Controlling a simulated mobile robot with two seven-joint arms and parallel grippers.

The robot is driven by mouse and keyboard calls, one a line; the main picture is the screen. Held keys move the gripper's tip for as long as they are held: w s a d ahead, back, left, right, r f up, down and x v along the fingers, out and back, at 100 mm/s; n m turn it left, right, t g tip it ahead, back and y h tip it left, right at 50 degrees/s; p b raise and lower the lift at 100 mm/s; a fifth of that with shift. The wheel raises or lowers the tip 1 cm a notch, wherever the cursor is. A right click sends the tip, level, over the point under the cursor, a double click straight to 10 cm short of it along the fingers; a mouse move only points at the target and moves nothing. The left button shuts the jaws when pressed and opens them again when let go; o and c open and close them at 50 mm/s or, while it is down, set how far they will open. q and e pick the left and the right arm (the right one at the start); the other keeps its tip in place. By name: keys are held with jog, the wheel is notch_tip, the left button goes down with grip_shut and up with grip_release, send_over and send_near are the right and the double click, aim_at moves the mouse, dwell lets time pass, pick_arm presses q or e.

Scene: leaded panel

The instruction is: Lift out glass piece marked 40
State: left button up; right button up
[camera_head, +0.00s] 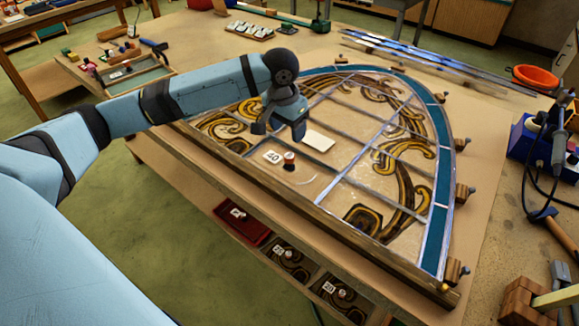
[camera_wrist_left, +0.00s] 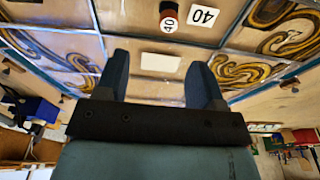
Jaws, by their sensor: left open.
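The glass piece marked 40 (camera_head: 300,175) is a clear pane in the arched leaded panel. It carries a white label reading 40 (camera_head: 272,157) and a small knob (camera_head: 289,160) with a dark red side and pale top. The label (camera_wrist_left: 204,16) and knob (camera_wrist_left: 169,17) also show at the top of the left wrist view. My left gripper (camera_head: 279,128) is open and empty above the panel, just behind the knob in the head view. Its two fingers (camera_wrist_left: 160,78) are spread apart in the left wrist view and do not touch the knob.
A blank white card (camera_head: 320,141) lies on the panel beside the knob. Wooden blocks (camera_head: 455,270) line the panel's right edge. A red tray (camera_head: 243,222) and labelled glass pieces (camera_head: 289,262) sit on a lower shelf. A blue box (camera_head: 535,137) stands at the right.

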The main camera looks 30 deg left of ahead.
aim_at(289, 155)
pick_arm(q)
jog(key=shift+n, duration=0.3)
jog(key=f, duration=0.4)
jog(key=w+a+f, duration=0.1)
jog(key=f, duration=0.3)
jog(key=w+f, duration=0.1)
jog(key=f, duration=0.3)
jog(key=shift+w+a+f, duration=0.15)
jog(key=shift+w+f, duration=0.1)
jog(key=shift+f, duration=0.05)
jog(key=shift+c, duration=0.4)
grip_shut()
